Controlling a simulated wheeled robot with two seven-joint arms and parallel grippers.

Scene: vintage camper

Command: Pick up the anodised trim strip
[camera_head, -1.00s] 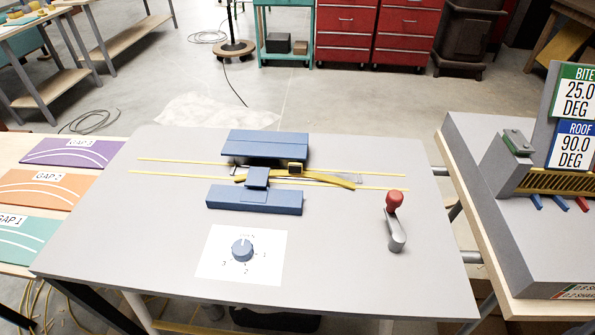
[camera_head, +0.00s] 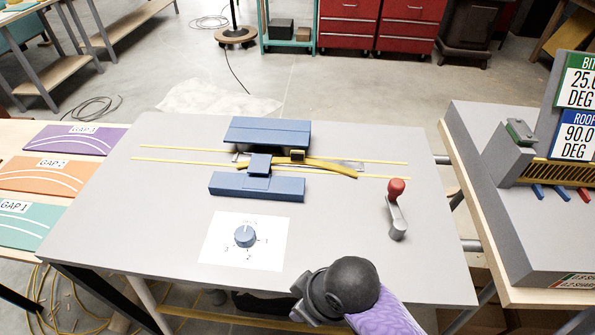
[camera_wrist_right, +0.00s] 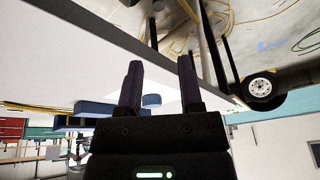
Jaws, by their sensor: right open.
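The anodised trim strip (camera_head: 332,168) is a narrow gold, slightly bowed strip on the grey table. It runs between two blue blocks, and its middle is partly hidden by a small blue block (camera_head: 259,165); its right end lies free on the table. My right arm enters the head view from the bottom, in front of the table's near edge, well short of the strip. Its fingers are not clear there. In the right wrist view my right gripper (camera_wrist_right: 160,82) is open with nothing between its fingers. My left gripper is not in view.
Blue blocks (camera_head: 268,132) (camera_head: 256,187) flank the strip. A red-knobbed crank (camera_head: 396,208) stands at the table's right. A blue dial (camera_head: 245,236) sits on a white plate in front. Straight yellow lines cross the tabletop. The table's front right is bare.

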